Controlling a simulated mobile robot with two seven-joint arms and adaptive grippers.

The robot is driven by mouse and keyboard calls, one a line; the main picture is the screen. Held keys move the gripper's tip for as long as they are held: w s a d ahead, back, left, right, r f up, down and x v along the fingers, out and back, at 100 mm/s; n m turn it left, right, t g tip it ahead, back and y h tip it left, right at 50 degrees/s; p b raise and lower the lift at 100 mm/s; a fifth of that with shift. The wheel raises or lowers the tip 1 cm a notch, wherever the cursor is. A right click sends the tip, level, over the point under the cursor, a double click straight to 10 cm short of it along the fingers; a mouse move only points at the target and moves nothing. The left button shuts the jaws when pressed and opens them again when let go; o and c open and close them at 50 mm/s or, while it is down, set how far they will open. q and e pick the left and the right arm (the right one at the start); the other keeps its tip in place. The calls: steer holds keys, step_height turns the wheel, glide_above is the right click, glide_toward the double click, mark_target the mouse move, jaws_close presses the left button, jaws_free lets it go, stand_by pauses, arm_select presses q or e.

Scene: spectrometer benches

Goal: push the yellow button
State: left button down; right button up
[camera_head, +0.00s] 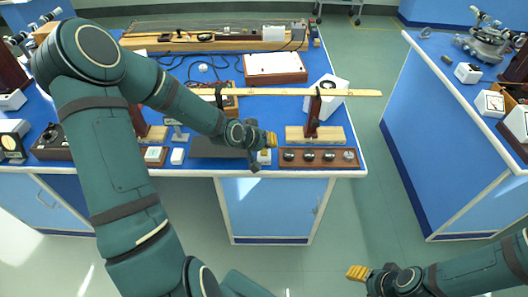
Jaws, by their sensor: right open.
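I cannot make out a yellow button for certain. A small pale block (265,157) at the bench's front edge is partly hidden by my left gripper, and its top cannot be read. My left gripper (264,150) is over the front edge of the blue bench (345,150), just left of a brown board with several dark knobs (318,157). Its yellow pad shows, but its jaw gap does not. My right gripper (364,276) is open and empty, low over the floor in front of the bench, away from everything on it.
A long wooden ruler (350,93) lies across a dark stand on a wooden base (315,136). A white cube (328,92) and a white-topped box (274,67) stand behind. Another blue bench (440,120) is at the right. Green floor (385,190) lies clear between.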

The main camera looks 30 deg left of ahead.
arm_select(q)
steer(key=shift+f, duration=0.15)
stand_by(0.5)
steer(key=shift+f, duration=0.3)
steer(key=shift+f+b, duration=0.45)
steer(key=shift+b, duration=0.05)
stand_by(0.6)
stand_by(0.4)
steer(key=shift+r+p, duration=0.85)
steer(key=shift+r, duration=0.1)
step_height(320, 180, up, 5)
steer(key=p, duration=0.4)
